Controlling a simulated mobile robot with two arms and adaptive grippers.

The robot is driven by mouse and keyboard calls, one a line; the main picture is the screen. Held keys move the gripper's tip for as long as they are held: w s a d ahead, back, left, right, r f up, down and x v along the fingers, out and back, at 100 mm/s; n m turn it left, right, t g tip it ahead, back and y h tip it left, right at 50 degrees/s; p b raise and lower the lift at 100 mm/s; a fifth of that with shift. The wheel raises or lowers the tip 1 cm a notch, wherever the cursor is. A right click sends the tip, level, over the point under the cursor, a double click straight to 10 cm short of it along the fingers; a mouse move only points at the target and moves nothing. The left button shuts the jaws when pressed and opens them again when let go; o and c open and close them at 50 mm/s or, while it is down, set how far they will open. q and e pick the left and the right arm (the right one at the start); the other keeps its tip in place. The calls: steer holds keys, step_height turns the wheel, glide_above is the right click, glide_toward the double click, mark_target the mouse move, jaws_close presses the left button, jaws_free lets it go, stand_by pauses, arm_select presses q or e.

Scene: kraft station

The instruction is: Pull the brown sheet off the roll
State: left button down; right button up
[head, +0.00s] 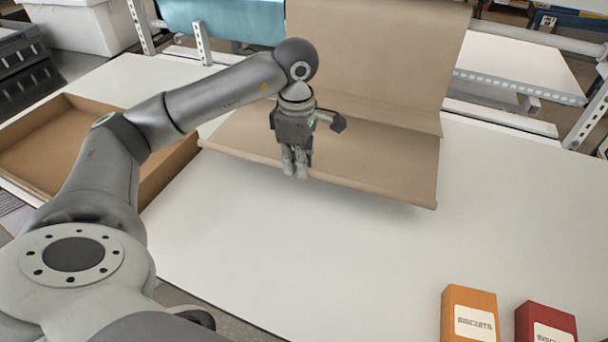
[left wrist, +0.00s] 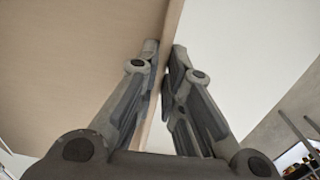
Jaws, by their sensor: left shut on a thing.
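The brown sheet (head: 375,155) hangs down from the back in the head view and bends forward over the white table. Its front edge is slightly raised, with a shadow under it. My left gripper (head: 296,172) points down at this front edge, left of its middle. In the left wrist view the sheet (left wrist: 80,60) fills the left side, and its edge runs between the fingers of my left gripper (left wrist: 163,58), which are shut on it. The roll itself is out of view above. My right gripper is not in view.
An open cardboard box (head: 50,140) lies on the table at the left. An orange biscuit box (head: 468,300) and a red one (head: 540,315) stand at the front right. A teal sheet (head: 225,20) hangs at the back left. The white table (head: 330,255) is clear in front of the sheet.

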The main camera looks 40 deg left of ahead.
arm_select(q)
steer(key=s+d+r+b, duration=0.1)
steer(key=s+d+r, duration=0.1)
steer(key=s, duration=0.4)
steer(key=s+d+r+b, duration=0.1)
steer(key=s+d+r, duration=0.1)
steer(key=s, duration=0.4)
steer(key=shift+s+b, duration=0.3)
steer(key=shift+s, duration=0.1)
steer(key=shift+d, duration=0.1)
steer(key=shift+s+d+r, duration=0.1)
steer(key=shift+s+d, duration=0.1)
steer(key=shift+s, duration=0.65)
steer(key=shift+s+d, duration=0.2)
steer(key=shift+s, duration=0.6)
steer(key=shift+s+d+r, duration=0.1)
steer(key=shift+s+d, duration=0.1)
steer(key=shift+s, duration=0.65)
